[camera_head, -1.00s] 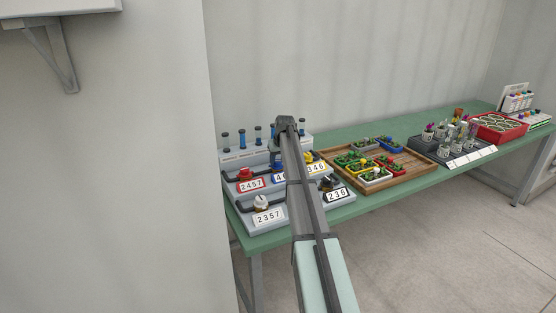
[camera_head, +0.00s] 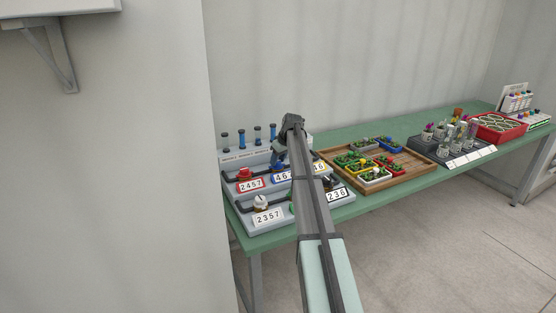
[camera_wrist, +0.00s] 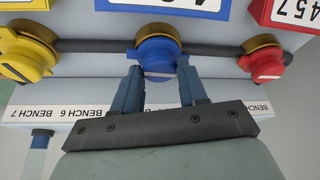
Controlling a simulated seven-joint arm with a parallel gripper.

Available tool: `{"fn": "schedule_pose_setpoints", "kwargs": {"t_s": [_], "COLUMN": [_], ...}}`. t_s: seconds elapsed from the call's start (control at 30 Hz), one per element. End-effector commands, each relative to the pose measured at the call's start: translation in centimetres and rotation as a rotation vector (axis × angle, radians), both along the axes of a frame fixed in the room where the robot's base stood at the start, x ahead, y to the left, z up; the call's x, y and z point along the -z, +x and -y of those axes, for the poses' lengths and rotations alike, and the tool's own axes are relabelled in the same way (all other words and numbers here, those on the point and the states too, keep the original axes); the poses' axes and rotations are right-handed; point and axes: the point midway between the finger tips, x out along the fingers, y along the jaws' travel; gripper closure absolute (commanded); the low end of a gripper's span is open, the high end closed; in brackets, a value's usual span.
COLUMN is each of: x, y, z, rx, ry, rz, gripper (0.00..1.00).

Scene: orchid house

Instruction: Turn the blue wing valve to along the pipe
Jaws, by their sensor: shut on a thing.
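The blue wing valve (camera_wrist: 157,55) sits on a dark pipe (camera_wrist: 100,46) that runs left to right in the wrist view. My gripper (camera_wrist: 159,74) is shut on it, one finger at each side of the blue handle. A pale edge on the handle runs roughly left to right, but the fingers partly hide the wing and I cannot tell its exact angle. In the head view the blue valve (camera_head: 278,165) shows just left of my arm, above a partly hidden number plate. My fingers are hidden there.
A yellow valve (camera_wrist: 26,55) and a red valve (camera_wrist: 264,60) flank the blue one closely. A white valve (camera_head: 261,202) stands on the lower step. A wooden tray of plants (camera_head: 401,168) is to the right on the green bench (camera_head: 345,211).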

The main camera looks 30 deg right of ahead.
Motion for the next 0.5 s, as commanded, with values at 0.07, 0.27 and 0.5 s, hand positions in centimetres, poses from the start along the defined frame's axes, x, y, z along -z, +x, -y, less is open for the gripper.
{"fn": "schedule_pose_setpoints", "kwargs": {"t_s": [0.07,0.27,0.5], "x": [-0.03,-0.02,-0.02], "y": [0.10,0.06,0.05], "z": [0.06,0.08,0.08], "rx": [-0.036,-0.096,-0.116], "ry": [0.000,0.000,0.000], "rz": [0.000,0.000,0.000], "gripper": [0.88,0.88,0.88]}}
